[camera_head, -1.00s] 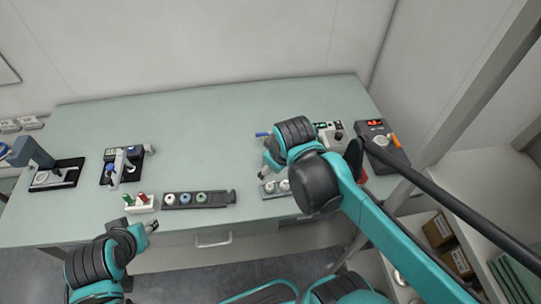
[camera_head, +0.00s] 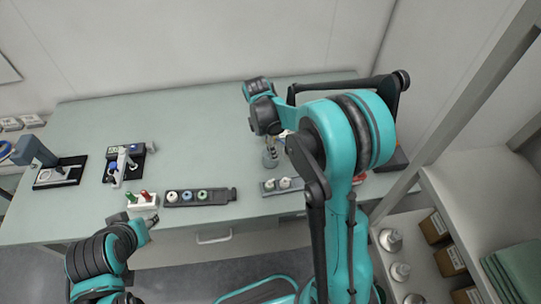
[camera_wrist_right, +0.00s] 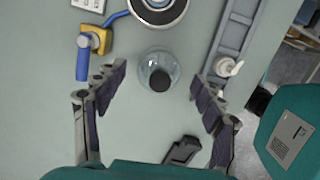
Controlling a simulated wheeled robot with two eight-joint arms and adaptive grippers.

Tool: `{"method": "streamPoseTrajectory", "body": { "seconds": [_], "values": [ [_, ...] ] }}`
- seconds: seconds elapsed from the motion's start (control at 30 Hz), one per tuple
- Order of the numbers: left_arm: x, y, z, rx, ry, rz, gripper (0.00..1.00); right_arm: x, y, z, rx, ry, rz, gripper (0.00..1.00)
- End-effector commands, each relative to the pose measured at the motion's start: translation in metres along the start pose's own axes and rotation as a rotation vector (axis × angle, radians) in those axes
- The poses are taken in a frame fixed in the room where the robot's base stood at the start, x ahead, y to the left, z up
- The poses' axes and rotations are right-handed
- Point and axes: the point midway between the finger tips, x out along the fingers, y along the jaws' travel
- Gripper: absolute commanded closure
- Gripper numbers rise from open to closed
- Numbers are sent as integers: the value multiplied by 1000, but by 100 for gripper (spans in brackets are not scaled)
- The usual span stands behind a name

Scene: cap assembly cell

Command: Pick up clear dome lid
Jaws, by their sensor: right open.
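The clear dome lid (camera_wrist_right: 158,70) is a see-through round dome with a dark knob on top. In the right wrist view it stands on the pale green table, seen from above. My right gripper (camera_wrist_right: 157,80) is open, with one dark-padded finger on each side of the lid and a visible gap to both. In the head view the right arm reaches over the table and its hand largely hides the lid. My left gripper (camera_head: 137,223) hangs at the table's front edge at left, away from the lid; its jaw state is unclear.
In the right wrist view, a round silver-rimmed device (camera_wrist_right: 158,8) and a blue-handled tool (camera_wrist_right: 84,60) lie beyond the lid. A grey rail (camera_wrist_right: 236,40) with a white part is at right. A dark bracket-like piece (camera_wrist_right: 182,150) is near the bottom.

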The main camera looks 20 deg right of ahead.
Motion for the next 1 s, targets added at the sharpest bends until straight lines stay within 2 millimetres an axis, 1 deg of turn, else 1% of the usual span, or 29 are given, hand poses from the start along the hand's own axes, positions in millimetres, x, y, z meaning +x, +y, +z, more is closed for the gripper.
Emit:
{"method": "streamPoseTrajectory", "body": {
  "seconds": [0.33,0.4,0.57,0.6,0.67,0.7,0.77,0.8,1.0],
  "values": [
    [16,0,11,0,0,0,60,47,0,-3,2,-1,2,30],
    [16,0,12,0,0,0,60,51,-1,-3,3,-1,3,30],
    [15,0,11,0,0,0,60,50,-1,-3,3,-2,3,30],
    [15,0,11,0,0,0,60,50,-1,-3,3,-1,3,33],
    [15,0,11,0,0,0,60,50,-1,-3,3,-1,3,49],
    [15,0,11,0,0,0,60,50,-1,-3,3,-1,3,59],
    [15,0,11,0,0,0,60,50,-1,-3,3,-1,3,75],
    [15,0,11,0,0,0,60,50,-1,-3,3,-1,3,78],
    [15,0,11,0,0,0,60,50,-1,-3,3,-1,3,78]
  ]
}}
